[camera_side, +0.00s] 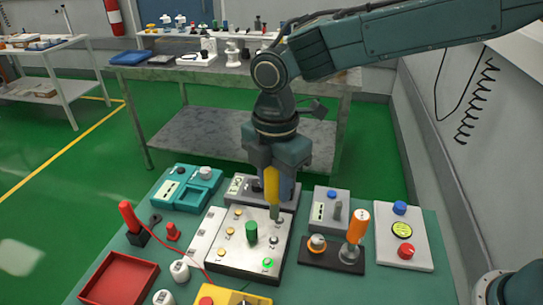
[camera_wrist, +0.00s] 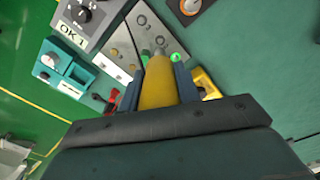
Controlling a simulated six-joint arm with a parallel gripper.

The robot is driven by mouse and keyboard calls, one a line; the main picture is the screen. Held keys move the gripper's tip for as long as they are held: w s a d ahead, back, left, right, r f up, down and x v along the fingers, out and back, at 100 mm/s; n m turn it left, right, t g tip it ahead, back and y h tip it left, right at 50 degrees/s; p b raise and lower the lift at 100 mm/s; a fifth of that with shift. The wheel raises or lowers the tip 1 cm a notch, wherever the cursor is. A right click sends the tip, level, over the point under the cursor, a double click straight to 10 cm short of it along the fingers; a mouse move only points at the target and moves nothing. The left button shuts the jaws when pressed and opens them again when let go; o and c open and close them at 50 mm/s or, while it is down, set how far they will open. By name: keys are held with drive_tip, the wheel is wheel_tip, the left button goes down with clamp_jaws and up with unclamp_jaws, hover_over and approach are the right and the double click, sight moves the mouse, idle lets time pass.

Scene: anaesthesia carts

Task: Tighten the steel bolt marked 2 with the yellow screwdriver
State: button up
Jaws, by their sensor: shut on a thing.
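My gripper (camera_side: 272,184) points down over the work table, shut on the yellow screwdriver (camera_side: 271,180). The screwdriver is about upright, its shaft pointing down at the back right part of a pale metal plate (camera_side: 225,262). In the wrist view the yellow handle (camera_wrist: 158,85) lies between my two fingers and hides part of the plate (camera_wrist: 122,42). The plate carries several small bolts, a green knob (camera_side: 251,232) and a lit green spot (camera_side: 267,263). The bolt numbers are too small to read. I cannot tell whether the tip touches a bolt.
A grey box (camera_side: 246,188) stands close behind the plate. An orange-handled tool (camera_side: 357,226) stands upright on a black base at the right, beside a pale panel (camera_side: 404,258) with buttons. A teal device (camera_side: 185,188), red tray (camera_side: 118,280) and red-handled tool (camera_side: 130,216) are at the left.

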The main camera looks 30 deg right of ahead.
sight(275, 209)
drive_tip(key=shift+f, duration=0.15)
drive_tip(key=shift+f, duration=3.15)
drive_tip(key=shift+f, duration=0.3)
idle(0.7)
drive_tip(key=shift+r, duration=3.1)
